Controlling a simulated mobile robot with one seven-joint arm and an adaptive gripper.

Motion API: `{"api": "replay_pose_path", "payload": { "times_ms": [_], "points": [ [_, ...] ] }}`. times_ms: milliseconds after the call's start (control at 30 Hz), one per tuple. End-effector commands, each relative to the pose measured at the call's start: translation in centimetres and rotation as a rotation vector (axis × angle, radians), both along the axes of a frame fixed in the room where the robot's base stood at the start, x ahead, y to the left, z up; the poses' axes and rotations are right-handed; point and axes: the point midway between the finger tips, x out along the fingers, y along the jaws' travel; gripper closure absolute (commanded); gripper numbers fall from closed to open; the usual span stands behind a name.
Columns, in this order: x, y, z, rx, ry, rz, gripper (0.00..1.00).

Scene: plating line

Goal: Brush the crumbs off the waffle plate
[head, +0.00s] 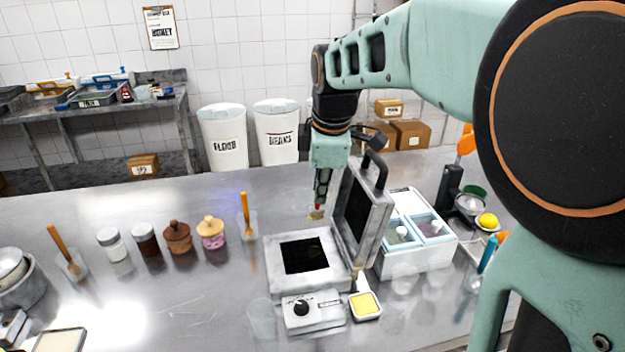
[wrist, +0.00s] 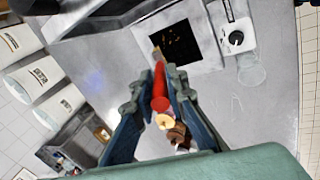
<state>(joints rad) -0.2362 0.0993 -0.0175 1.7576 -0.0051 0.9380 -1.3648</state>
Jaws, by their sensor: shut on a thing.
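The waffle plate (head: 304,256) is a black square in the grey waffle iron (head: 280,272), whose lid (head: 372,215) stands open to the right. In the wrist view small brown crumbs dot the dark waffle plate (wrist: 182,45). My gripper (head: 319,196) is shut on a red-handled brush (wrist: 159,92). It holds the brush above the counter, behind the waffle iron beside the raised lid. The brush's pale tip shows near the plate's edge in the wrist view, but I cannot tell its height there. Most of the brush is hidden in the head view.
A white bin with compartments (head: 420,262) stands right of the lid. A yellow-filled dish (head: 365,305) lies at the iron's front right and a clear glass (head: 262,318) at its front left. Several jars, including a pink-based one (head: 211,236), stand left.

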Motion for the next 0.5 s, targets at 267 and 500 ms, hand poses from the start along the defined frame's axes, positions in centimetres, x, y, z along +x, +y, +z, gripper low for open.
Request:
{"api": "replay_pose_path", "payload": {
  "times_ms": [267, 500],
  "points": [
    [-0.3, -0.4, -0.3, 0.004, 0.001, -0.011, 1.0],
    [-0.4, -0.4, -2.6, 0.003, 0.002, -0.012, 1.0]
  ]
}}
